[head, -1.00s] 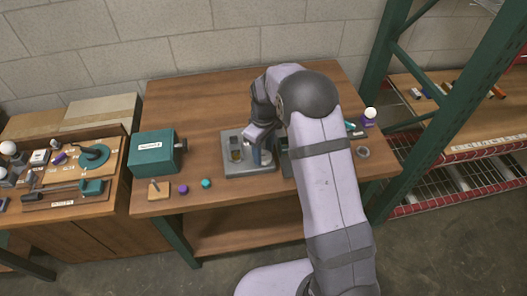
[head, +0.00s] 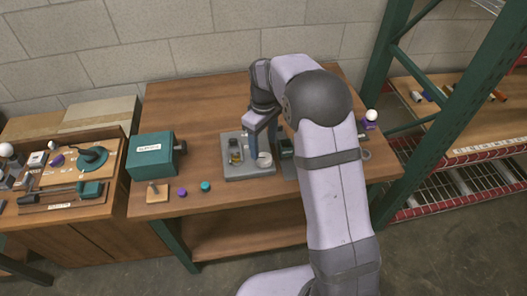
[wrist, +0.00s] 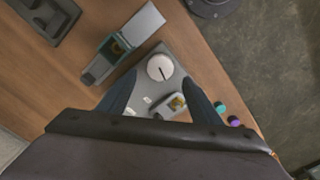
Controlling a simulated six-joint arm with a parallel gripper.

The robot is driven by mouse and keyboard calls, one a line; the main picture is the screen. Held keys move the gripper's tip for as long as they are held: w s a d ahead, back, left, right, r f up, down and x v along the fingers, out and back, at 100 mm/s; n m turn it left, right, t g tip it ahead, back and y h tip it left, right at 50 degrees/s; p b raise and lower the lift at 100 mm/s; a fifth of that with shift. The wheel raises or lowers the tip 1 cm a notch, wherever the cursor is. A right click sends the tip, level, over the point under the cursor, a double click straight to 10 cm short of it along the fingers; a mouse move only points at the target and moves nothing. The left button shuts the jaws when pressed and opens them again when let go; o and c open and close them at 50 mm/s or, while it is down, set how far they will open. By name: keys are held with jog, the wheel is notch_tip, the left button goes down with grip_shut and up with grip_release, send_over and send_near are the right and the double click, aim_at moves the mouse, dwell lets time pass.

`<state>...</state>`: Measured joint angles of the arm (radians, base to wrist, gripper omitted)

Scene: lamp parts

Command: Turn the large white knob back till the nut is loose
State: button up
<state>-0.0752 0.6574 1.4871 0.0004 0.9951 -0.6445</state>
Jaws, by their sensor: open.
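The large white knob (head: 264,160) stands at the right side of a grey fixture plate (head: 250,173). In the wrist view the knob (wrist: 160,67) is a round white disc with a dark line across its face. My gripper (head: 255,150) is over the plate close to the knob. In the wrist view its blue fingers (wrist: 162,76) are spread wide and empty, with the knob showing between and just past their tips. I cannot tell their height above it. A brass-coloured part in a holder (wrist: 176,103) sits beside the knob. I cannot make out the nut.
A teal box (head: 150,155) stands on the bench to the left. Purple (head: 182,193) and teal (head: 205,186) caps lie near the front edge. A green device with an open lid (wrist: 103,60) is beside the plate. The back left of the bench is clear.

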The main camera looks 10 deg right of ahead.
jog(key=shift+r, duration=0.95)
jog(key=shift+m, duration=0.3)
